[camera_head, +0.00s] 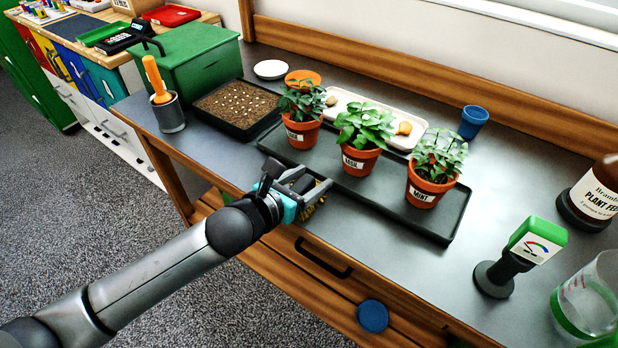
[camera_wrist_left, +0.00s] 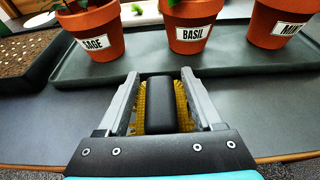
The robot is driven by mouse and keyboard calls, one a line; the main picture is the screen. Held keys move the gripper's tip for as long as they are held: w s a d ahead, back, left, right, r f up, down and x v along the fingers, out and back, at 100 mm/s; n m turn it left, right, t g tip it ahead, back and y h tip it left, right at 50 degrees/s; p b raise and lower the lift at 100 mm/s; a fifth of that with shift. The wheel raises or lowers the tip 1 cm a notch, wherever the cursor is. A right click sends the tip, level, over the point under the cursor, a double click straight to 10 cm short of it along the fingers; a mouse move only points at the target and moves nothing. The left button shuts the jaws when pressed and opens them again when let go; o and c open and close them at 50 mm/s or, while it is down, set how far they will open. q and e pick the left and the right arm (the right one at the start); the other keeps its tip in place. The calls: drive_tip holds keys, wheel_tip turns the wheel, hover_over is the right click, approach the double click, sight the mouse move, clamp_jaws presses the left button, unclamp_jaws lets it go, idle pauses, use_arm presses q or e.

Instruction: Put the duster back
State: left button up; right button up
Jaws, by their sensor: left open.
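My left gripper (camera_head: 318,188) is over the front edge of the grey bench, just in front of the dark plant tray. It is open. In the left wrist view a black rounded block with yellow fringe at its sides, which looks like the duster (camera_wrist_left: 164,105), lies between the fingers (camera_wrist_left: 166,92). A little of its yellow (camera_head: 312,209) shows under the gripper in the head view; the rest is hidden. I cannot tell whether the fingers touch it. My right gripper is not in view.
The plant tray (camera_head: 395,209) holds potted plants labelled sage, basil and mint. A grey cup (camera_head: 170,117) with an orange-handled tool, a seed tray (camera_head: 262,128) and a green box (camera_head: 200,70) stand left. A green-topped meter (camera_head: 510,262) and a glass beaker (camera_head: 590,300) stand right.

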use_arm(q)
drive_tip(key=shift+r, duration=0.1)
drive_tip(key=shift+s+a+r, duration=0.1)
drive_tip(key=shift+s, duration=0.05)
drive_tip(key=p+v, duration=0.2)
drive_tip(key=v, duration=0.9)
drive_tip(key=shift+s+a+p, duration=0.2)
drive_tip(key=shift+p, duration=0.1)
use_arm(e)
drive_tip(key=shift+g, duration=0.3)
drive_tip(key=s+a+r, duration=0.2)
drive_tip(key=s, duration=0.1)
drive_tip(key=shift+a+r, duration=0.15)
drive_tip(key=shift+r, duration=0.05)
use_arm(q)
drive_tip(key=shift+r, duration=0.15)
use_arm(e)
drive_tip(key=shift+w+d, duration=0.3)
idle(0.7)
